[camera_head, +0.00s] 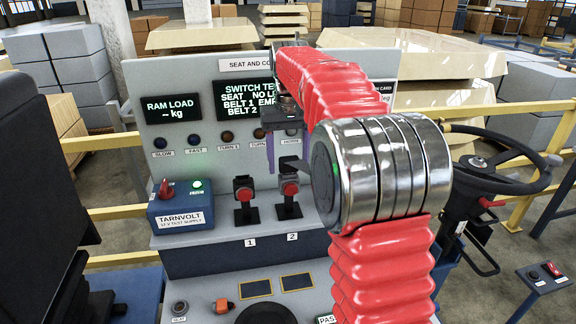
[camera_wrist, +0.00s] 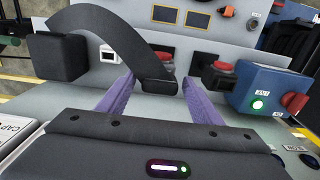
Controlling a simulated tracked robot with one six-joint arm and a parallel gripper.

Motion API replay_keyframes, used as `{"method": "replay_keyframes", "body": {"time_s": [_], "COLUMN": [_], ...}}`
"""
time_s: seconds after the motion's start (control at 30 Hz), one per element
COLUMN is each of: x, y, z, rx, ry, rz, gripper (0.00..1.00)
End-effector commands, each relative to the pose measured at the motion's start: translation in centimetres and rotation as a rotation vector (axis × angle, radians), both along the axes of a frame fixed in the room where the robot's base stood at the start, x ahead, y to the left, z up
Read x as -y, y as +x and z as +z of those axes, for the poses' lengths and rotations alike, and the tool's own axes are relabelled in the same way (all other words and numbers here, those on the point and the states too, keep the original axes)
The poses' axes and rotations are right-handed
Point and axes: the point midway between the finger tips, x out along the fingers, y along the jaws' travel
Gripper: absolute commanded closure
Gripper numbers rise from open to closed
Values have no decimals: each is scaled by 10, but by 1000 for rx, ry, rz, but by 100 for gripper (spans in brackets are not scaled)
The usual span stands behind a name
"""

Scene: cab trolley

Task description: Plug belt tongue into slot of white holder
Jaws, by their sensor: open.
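My gripper (camera_head: 276,165) hangs in front of the grey console, its purple fingers open and pointing down above the two buckles. In the wrist view the fingers (camera_wrist: 157,84) stand apart on both sides of the rounded end of a dark curved strip (camera_wrist: 100,22). The strip runs from a black block (camera_wrist: 60,52) at the left; I cannot tell whether it is the belt or whether the fingers touch it. Buckle 1 (camera_head: 244,202) and buckle 2 (camera_head: 289,203) stand upright with red tops.
A blue supply box (camera_head: 181,213) with a red knob and lit green lamp stands left of the buckles. The steering wheel (camera_head: 497,152) is at the right. A screen (camera_head: 247,97) stands behind, showing belt lines. A black seat (camera_head: 37,190) is at the left edge.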

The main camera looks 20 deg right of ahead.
Motion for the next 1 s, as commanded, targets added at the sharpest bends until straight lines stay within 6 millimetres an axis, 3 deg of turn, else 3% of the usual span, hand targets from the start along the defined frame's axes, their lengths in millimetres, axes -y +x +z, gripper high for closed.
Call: {"method": "replay_keyframes", "body": {"time_s": [0.7, 1.0], "x": [1, 1], "y": [0, 0], "z": [0, 0], "rx": [0, 0], "ry": [0, 0], "rz": [-1, -1], "gripper": [41, 60]}}
